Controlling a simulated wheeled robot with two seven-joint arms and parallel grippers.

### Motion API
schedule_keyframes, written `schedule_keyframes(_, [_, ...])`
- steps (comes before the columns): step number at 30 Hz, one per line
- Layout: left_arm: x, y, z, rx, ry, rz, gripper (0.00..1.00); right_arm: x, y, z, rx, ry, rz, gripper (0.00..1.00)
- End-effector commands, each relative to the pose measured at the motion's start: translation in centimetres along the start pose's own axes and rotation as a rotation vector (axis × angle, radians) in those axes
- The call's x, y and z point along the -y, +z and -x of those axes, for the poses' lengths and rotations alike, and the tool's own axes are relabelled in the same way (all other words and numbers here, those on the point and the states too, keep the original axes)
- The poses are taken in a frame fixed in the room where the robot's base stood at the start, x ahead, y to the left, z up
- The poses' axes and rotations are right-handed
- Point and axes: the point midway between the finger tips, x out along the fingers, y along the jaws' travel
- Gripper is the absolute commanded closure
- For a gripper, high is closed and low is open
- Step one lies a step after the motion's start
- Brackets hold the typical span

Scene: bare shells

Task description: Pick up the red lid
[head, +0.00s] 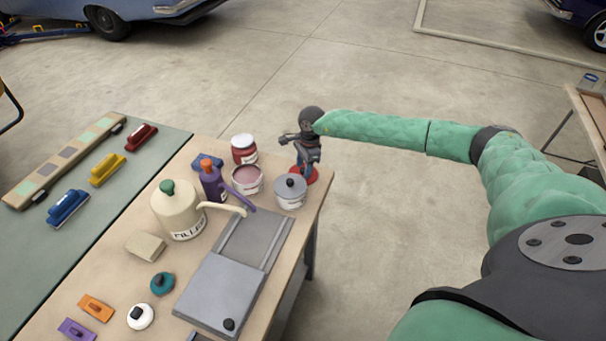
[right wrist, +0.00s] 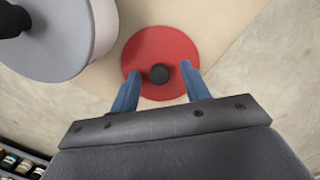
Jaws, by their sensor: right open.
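The red lid (right wrist: 160,50) is a flat red disc with a black knob (right wrist: 159,73) at its centre. It lies on the table near the far right corner. In the head view only part of the red lid (head: 325,175) shows, behind and below my right gripper (head: 307,163). In the right wrist view the blue fingers of my right gripper (right wrist: 160,82) are open, one on each side of the knob, with gaps visible. I cannot tell the exact height of the fingertips over the lid. My left gripper is not in view.
A grey lidded pot (head: 290,193) stands close to the left of the red lid. An open pink tin (head: 247,180), a red jar (head: 244,149), a purple bottle (head: 212,184) and a cream filler can (head: 178,212) stand further left. The table edge (head: 322,205) is close on the right.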

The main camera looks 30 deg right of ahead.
Motion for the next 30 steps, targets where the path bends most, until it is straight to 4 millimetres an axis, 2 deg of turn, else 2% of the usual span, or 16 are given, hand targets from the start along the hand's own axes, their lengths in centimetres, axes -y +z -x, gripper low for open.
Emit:
schedule_keyframes(4, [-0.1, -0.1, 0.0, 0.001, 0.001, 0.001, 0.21, 0.0, 0.0, 0.1, 0.0, 0.0, 0.0, 0.53])
schedule_keyframes(11, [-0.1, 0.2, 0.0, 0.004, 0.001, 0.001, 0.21, 0.0, 0.0, 0.1, 0.0, 0.0, 0.0, 0.99])
schedule_keyframes(22, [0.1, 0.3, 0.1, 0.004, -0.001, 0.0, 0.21, 0.0, 0.1, 0.6, 0.0, -0.001, 0.0, 1.0])
schedule_keyframes(26, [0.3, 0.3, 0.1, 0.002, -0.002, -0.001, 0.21, 0.1, 0.3, 2.1, 0.0, -0.002, 0.0, 1.0])
schedule_keyframes(29, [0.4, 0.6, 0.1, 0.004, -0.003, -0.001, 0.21, 0.1, 0.6, 4.1, 0.001, -0.002, 0.001, 1.0])
schedule_keyframes(30, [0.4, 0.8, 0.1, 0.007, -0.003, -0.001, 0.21, -0.3, 0.2, 4.7, -0.001, 0.0, -0.001, 1.0])
